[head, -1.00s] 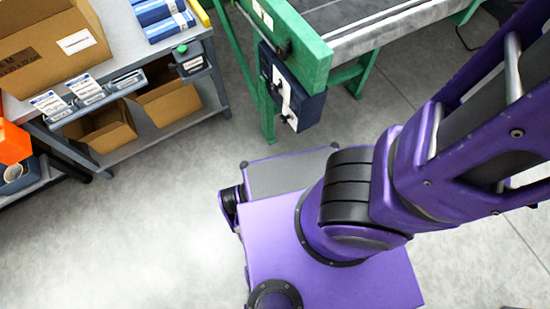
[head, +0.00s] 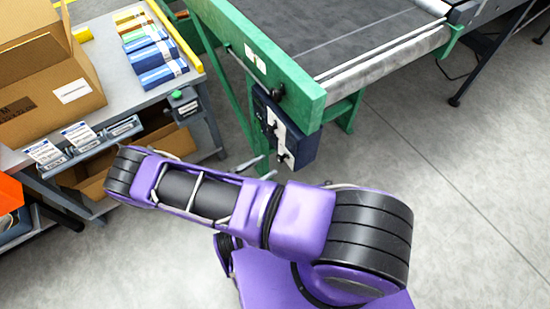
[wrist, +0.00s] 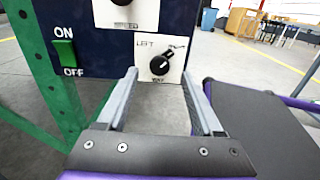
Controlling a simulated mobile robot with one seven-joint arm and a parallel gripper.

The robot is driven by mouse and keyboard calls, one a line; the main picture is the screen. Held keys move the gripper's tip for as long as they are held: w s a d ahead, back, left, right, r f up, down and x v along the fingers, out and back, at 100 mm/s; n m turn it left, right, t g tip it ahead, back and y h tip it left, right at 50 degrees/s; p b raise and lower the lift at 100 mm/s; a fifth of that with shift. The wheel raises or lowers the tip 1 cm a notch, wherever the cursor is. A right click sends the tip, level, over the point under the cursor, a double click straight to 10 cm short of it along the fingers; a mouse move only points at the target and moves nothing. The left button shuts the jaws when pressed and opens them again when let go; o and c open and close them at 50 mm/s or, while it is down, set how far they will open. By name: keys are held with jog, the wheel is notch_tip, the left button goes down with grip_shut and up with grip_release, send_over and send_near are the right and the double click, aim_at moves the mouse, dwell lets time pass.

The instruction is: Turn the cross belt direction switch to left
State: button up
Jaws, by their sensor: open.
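The cross belt direction switch (wrist: 160,65) is a black knob on a white plate marked LEFT at its upper left. Its pointer appears tilted to the upper right, away from LEFT. The plate sits low on a dark blue control box (head: 300,145), which hangs from the green machine frame in the head view. My gripper (wrist: 160,78) is open and empty in the wrist view. Its two fingers point at the plate, with the knob between them in the picture. Contact cannot be told. In the head view the fingertips (head: 257,167) show just left of the box.
A SPEED plate (wrist: 126,12) is above the switch, and a green ON/OFF switch (wrist: 64,52) is to the left. A green frame leg (wrist: 42,75) stands left of the box. A grey workbench (head: 200,85) with cartons stands left in the head view.

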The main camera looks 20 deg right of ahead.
aim_at(278, 159)
jog(key=shift+x, duration=2.35)
grip_shut()
